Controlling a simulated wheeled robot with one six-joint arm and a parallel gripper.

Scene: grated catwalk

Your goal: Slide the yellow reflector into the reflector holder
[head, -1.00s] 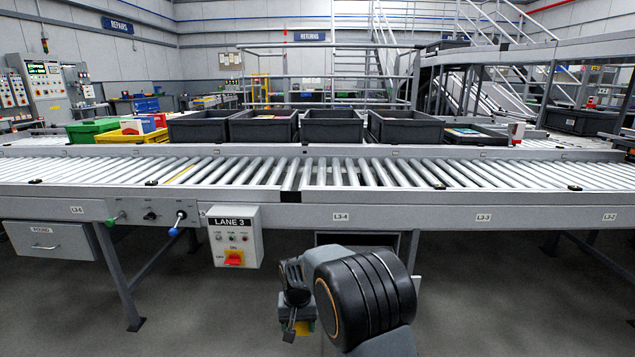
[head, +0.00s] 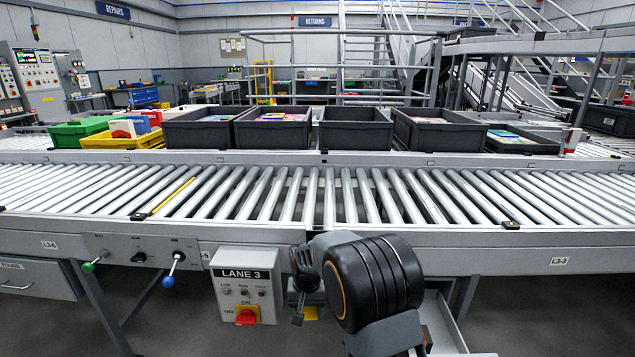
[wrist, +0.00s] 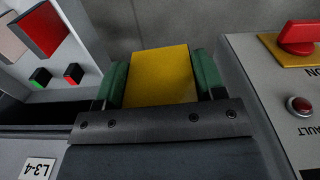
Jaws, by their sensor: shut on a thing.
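The yellow reflector (wrist: 160,75) is a flat yellow block between the green fingers of my gripper (wrist: 161,82) in the wrist view. My gripper is shut on it, one finger against each side. I cannot make out the reflector holder for certain. Small black brackets (head: 511,225) sit on the conveyor's front rail, but I cannot tell whether one is the holder.
The LANE 3 control box (head: 243,287) with its red switch (wrist: 300,35) is close beside my gripper. An open drawer (head: 442,325) stands out at lower right.

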